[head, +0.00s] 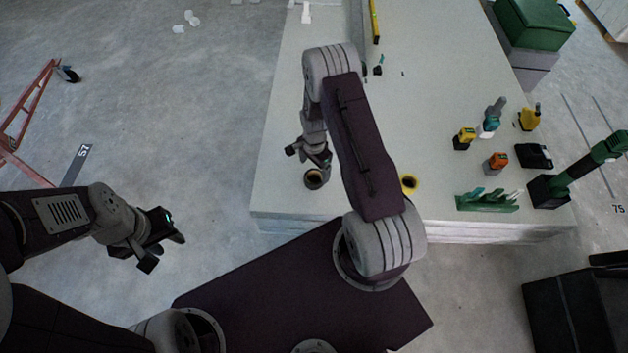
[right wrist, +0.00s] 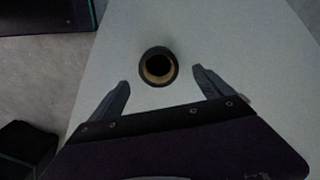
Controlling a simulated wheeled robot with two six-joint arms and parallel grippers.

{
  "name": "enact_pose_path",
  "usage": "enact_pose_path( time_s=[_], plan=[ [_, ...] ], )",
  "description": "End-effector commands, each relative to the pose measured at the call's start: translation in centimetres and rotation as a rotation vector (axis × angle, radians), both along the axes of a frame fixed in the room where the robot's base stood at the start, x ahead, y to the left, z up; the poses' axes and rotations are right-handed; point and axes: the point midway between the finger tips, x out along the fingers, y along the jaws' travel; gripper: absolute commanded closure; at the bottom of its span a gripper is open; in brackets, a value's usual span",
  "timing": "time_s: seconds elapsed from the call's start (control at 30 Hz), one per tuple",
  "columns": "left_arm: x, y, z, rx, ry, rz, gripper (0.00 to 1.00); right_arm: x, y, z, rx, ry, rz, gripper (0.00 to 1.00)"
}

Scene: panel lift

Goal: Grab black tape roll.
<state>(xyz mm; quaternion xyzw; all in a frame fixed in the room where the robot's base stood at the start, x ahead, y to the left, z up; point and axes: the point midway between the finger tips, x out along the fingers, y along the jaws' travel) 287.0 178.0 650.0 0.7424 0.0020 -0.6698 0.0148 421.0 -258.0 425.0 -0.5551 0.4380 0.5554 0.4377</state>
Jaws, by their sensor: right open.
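The black tape roll (head: 315,179) lies on the pale panel stack (head: 420,130) near its front left corner. In the right wrist view the roll (right wrist: 158,67) is a dark ring with a tan inner core, just beyond the fingertips and between their lines. My right gripper (head: 305,152) is above and beside the roll, open and empty; its two fingers (right wrist: 162,78) show apart in the right wrist view. My left gripper (head: 164,249) hangs over the floor at the left, away from the stack; its finger gap is unclear.
A yellow tape roll (head: 409,184) lies right of my right arm. Cordless tools (head: 490,130) and a green rack (head: 487,201) stand on the stack's right side. A yellow level (head: 375,20) lies at the back.

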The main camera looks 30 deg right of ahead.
Motion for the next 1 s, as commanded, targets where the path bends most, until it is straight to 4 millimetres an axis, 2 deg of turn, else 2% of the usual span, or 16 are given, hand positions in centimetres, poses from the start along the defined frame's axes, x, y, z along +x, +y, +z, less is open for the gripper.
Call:
enact_pose_path(
  time_s=[0.27, 0.47, 0.5, 0.73, 1.0],
  plan=[
    [0.0, 0.0, -2.8, 0.0, 0.0, 0.0, 0.64, -0.3, 0.4, -4.9, 0.001, 0.001, 0.001, 0.09],
    [0.0, 0.0, -2.6, 0.0, 0.0, 0.0, 0.64, -0.3, 0.4, -4.9, 0.0, 0.0, 0.0, 0.09],
    [0.0, 0.0, -2.6, 0.0, 0.0, 0.0, 0.64, -0.3, 0.4, -4.9, 0.0, 0.0, 0.0, 0.12],
    [0.0, 0.0, -2.6, 0.0, 0.0, 0.0, 0.64, -0.3, 0.4, -4.9, 0.0, 0.0, 0.0, 0.76],
    [0.0, 0.0, -2.4, 0.0, 0.0, 0.0, 0.64, -0.3, 0.4, -4.6, 0.0, 0.0, 0.0, 0.76]
  ],
)
